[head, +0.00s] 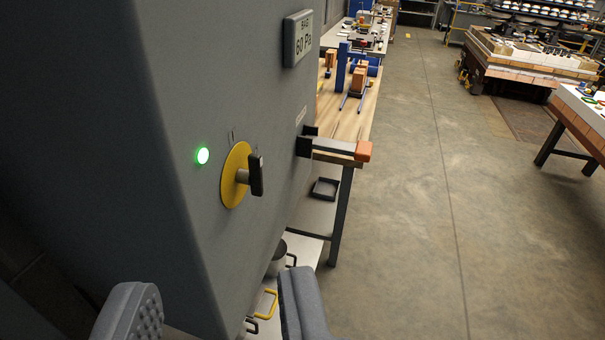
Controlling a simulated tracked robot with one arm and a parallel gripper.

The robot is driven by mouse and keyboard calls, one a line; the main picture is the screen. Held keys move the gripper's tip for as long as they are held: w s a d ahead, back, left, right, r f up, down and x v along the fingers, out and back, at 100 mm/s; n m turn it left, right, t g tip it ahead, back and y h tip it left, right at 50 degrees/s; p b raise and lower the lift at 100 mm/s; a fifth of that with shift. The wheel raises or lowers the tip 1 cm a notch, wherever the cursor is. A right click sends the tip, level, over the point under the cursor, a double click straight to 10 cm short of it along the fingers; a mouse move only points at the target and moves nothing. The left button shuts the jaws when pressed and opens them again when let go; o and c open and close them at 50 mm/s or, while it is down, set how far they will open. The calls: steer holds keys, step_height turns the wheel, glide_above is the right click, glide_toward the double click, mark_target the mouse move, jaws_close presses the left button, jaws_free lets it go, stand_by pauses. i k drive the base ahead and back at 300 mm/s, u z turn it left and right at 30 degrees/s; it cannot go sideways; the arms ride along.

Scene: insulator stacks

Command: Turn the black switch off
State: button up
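The black switch (257,175) is a rotary handle on a short shaft in front of a round yellow plate (233,190). It sits on the face of a grey cabinet (170,90), and its handle stands upright. A green lamp (203,156) glows to the left of the plate. My gripper (215,308) shows at the bottom of the view, with its two grey fingers wide apart. It is open and empty, below the switch in the picture and apart from it.
A lever with an orange end (364,151) juts out from the cabinet to the right of the switch. A wooden workbench (345,112) stands beyond the cabinet. The concrete floor (420,200) on the right is clear.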

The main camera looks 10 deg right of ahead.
mark_target(252, 178)
steer(key=k, duration=1.15)
steer(key=z, duration=0.75)
steer(key=i, duration=1.45)
steer(key=u, duration=0.55)
